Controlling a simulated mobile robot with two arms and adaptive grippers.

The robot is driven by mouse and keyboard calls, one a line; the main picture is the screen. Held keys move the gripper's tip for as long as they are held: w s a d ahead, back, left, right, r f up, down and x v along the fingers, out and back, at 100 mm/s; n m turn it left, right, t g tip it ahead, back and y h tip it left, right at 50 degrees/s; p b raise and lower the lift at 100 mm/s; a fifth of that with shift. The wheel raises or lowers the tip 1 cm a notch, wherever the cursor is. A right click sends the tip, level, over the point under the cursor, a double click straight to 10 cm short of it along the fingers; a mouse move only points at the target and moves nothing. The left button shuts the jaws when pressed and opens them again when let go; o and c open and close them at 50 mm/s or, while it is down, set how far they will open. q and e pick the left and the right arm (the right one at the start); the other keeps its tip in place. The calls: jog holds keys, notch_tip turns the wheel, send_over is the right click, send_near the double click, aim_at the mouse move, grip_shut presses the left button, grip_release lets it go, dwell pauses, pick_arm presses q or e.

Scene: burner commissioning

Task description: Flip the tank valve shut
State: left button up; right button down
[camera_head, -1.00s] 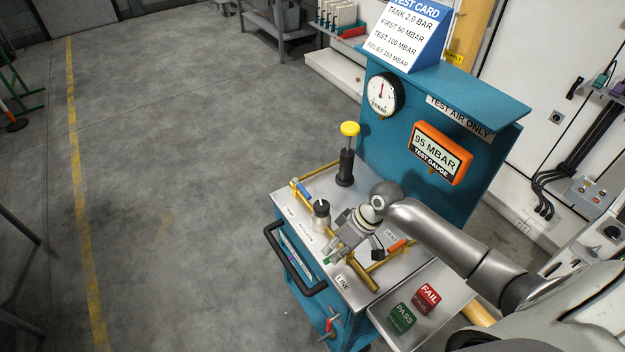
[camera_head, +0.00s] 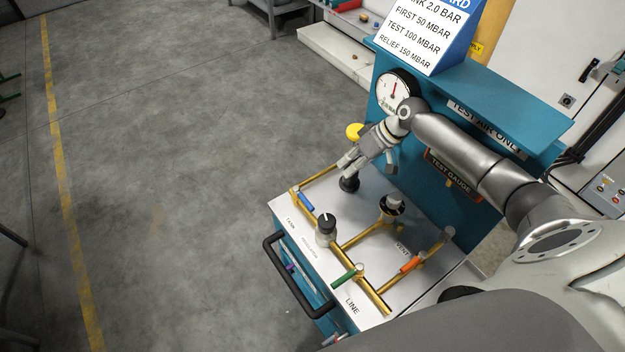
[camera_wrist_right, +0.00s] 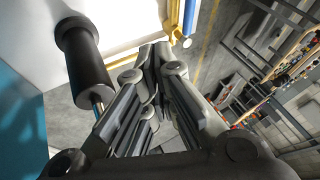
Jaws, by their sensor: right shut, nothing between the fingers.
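The tank valve has a blue handle (camera_head: 305,201) on the brass pipe beside the TANK label, at the left end of the bench top. The handle looks in line with its pipe. In the right wrist view a blue handle (camera_wrist_right: 189,16) shows at the top edge, beyond the fingers, partly cut off. My right gripper (camera_head: 346,162) is shut and empty. It is above and behind the blue handle, in front of the black hand pump (camera_head: 349,185), and apart from the handle. In the wrist view its fingers (camera_wrist_right: 157,52) point toward the pipe. My left gripper is out of view.
The black regulator knob (camera_head: 326,224), green line handle (camera_head: 347,277) and orange vent handle (camera_head: 410,264) stand on the bench top. The pump's yellow knob (camera_head: 354,131) and the gauge (camera_head: 397,92) are close to my right gripper. A black rail (camera_head: 290,285) runs along the front.

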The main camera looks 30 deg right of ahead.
aim_at(304, 199)
jog(key=b+x, duration=0.4)
jog(key=x, duration=0.1)
jog(key=b+x, duration=0.4)
jog(key=x, duration=0.1)
jog(key=shift+s, duration=0.25)
jog(key=a, duration=0.1)
jog(key=a+p, duration=0.1)
jog(key=a, duration=0.1)
jog(key=shift+s+f, duration=0.1)
jog(key=shift+f, duration=0.1)
jog(key=shift+s+a+f, duration=0.1)
jog(key=shift+s+a, duration=0.05)
jog(key=shift+a, duration=0.35)
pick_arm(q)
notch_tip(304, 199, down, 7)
